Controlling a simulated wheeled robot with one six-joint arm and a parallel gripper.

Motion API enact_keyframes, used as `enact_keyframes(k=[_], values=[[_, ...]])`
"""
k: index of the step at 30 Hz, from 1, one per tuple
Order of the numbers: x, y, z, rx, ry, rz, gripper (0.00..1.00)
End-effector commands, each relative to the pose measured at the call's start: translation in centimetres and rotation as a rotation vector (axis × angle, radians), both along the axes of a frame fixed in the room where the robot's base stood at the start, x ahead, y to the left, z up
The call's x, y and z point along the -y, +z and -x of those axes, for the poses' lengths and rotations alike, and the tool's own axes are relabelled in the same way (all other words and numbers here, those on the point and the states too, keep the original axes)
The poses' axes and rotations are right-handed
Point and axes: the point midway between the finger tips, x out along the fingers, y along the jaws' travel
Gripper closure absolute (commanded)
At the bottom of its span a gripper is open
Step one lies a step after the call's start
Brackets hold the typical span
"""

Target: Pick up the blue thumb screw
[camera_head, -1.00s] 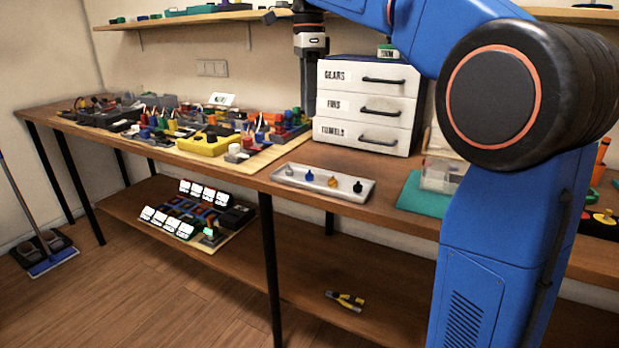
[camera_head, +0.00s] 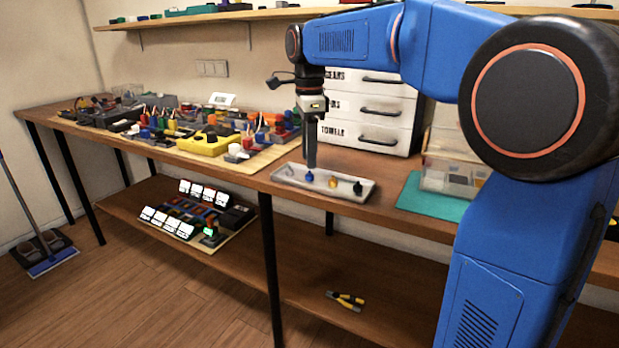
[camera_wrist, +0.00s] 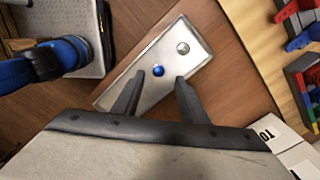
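The blue thumb screw (camera_head: 309,177) stands in the light grey tray (camera_head: 286,180) near its left end. It also shows in the wrist view as a blue knob (camera_wrist: 158,71), just beyond and between the fingertips. My gripper (camera_head: 311,163) points down over the tray, right above the blue screw in the head view. In the wrist view my gripper (camera_wrist: 160,82) has its two fingers apart with nothing between them. The gap in height between fingertips and screw is hard to tell.
A silver screw (camera_wrist: 183,48) stands beside the blue one. A brass screw (camera_head: 332,181) and a black screw (camera_head: 357,187) stand further right in the tray. The labelled drawer unit (camera_head: 372,112) rises close behind. A yellow part (camera_head: 208,144) and many coloured pieces lie to the left.

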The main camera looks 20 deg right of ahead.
Motion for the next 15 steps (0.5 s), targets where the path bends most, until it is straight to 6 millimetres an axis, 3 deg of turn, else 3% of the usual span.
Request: enact_keyframes(k=[7,15], values=[[0.3,-3.4,0.3,-0.003,0.000,0.000,0.61],[0.3,-4.3,0.3,0.000,0.000,-0.001,0.61]])
